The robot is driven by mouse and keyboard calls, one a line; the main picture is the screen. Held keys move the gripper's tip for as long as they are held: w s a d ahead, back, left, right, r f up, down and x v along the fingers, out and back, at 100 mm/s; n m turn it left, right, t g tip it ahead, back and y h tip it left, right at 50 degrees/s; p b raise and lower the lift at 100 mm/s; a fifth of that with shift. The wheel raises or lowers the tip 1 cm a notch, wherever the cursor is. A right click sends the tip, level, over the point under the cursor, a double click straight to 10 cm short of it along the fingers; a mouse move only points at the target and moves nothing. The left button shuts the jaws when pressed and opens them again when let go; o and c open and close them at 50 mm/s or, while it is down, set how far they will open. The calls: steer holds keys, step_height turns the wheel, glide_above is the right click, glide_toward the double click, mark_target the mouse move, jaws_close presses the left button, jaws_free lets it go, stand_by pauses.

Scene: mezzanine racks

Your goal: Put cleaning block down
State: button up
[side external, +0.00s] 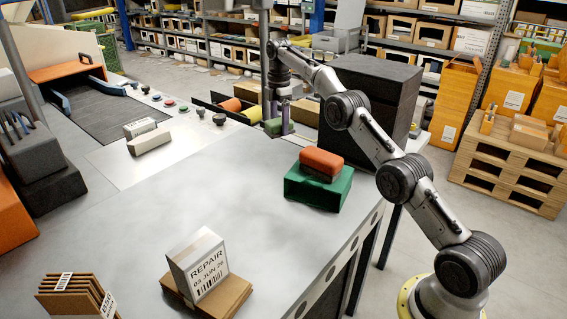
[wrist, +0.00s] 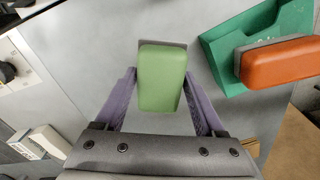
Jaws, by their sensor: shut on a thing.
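A light green cleaning block (wrist: 162,78) with a grey edge at its far end sits between the two purple fingers of my gripper (wrist: 161,88). My gripper is shut on it. In the side external view the green block (side external: 272,127) shows small and dark at the tips of my gripper (side external: 280,122), near the far end of the grey table (side external: 225,205). I cannot tell exactly how high it is above the table. A second block, orange with a grey underside (side external: 322,163), rests on a green tray (side external: 318,195) to the right; both also show in the wrist view, top right.
A black box (side external: 370,100) stands right of my gripper. Orange and yellow rolls (side external: 245,92) lie behind it. A pale carton (side external: 150,140), knobs (side external: 205,114) and a REPAIR box (side external: 197,262) are on the left and front. The middle of the table is clear.

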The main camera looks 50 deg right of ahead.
mark_target(283, 162)
steer(key=shift+d+f, duration=1)
steer(key=shift+d, duration=0.1)
steer(key=shift+f, duration=4.9)
steer(key=shift+f, duration=0.1)
